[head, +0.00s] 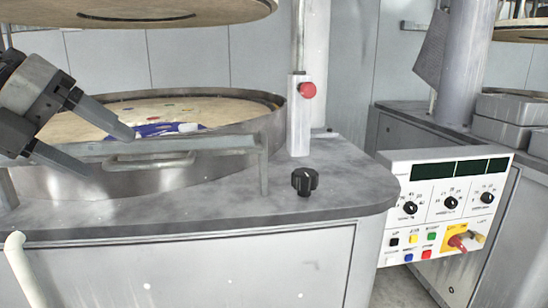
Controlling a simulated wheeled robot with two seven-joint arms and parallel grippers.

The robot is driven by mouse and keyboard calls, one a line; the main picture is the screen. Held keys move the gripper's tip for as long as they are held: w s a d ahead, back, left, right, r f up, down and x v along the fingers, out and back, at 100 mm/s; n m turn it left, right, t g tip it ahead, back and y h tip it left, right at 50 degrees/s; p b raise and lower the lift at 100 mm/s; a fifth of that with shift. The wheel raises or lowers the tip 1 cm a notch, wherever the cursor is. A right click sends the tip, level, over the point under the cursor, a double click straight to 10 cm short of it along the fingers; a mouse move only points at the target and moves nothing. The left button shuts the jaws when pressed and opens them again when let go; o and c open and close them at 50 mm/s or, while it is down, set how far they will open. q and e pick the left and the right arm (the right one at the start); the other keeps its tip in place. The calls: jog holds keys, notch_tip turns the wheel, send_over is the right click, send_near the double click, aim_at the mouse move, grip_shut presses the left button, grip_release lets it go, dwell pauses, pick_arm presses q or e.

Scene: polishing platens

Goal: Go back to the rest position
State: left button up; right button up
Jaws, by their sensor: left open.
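My left gripper (108,152) comes in from the left edge of the head view. Its two grey fingers are spread apart with nothing between them. They are in front of the left part of a round metal tub (225,158), close to the bar along its front. Inside the tub lies a tan polishing platen (225,108). A blue and white item (160,129) lies on the platen, just right of the upper fingertip; I cannot tell whether they touch. My right gripper is not in view.
A tan upper disc (130,12) hangs above the tub. A post with a red button (307,90) and a black knob (304,181) stand on the grey worktop (355,190). A control panel (445,212) juts out at the right. A second machine with grey blocks (503,109) is behind it.

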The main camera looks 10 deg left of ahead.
pick_arm(q)
jog(key=w+d+f+n+t+h, duration=0.15)
jog(key=f+n+t, duration=0.35)
jog(key=f+n, duration=0.65)
jog(key=w+d+f+n+t+h, duration=0.15)
jog(key=f+n+t, duration=0.35)
jog(key=f+n, duration=0.65)
jog(key=s+d+f+n+g+y+p, duration=0.2)
jog(key=s+d+f+n+g, duration=0.1)
jog(key=f, duration=0.6)
jog(key=s+d+f+n+g+y+p, duration=0.2)
jog(key=s+d+f+n, duration=0.3)
jog(key=s+d+f, duration=0.3)
notch_tip(320, 180, down, 3)
jog(key=shift+s+d+r+g+y, duration=0.2)
jog(key=shift+s+g+y, duration=0.25)
jog(key=shift+g+y, duration=0.3)
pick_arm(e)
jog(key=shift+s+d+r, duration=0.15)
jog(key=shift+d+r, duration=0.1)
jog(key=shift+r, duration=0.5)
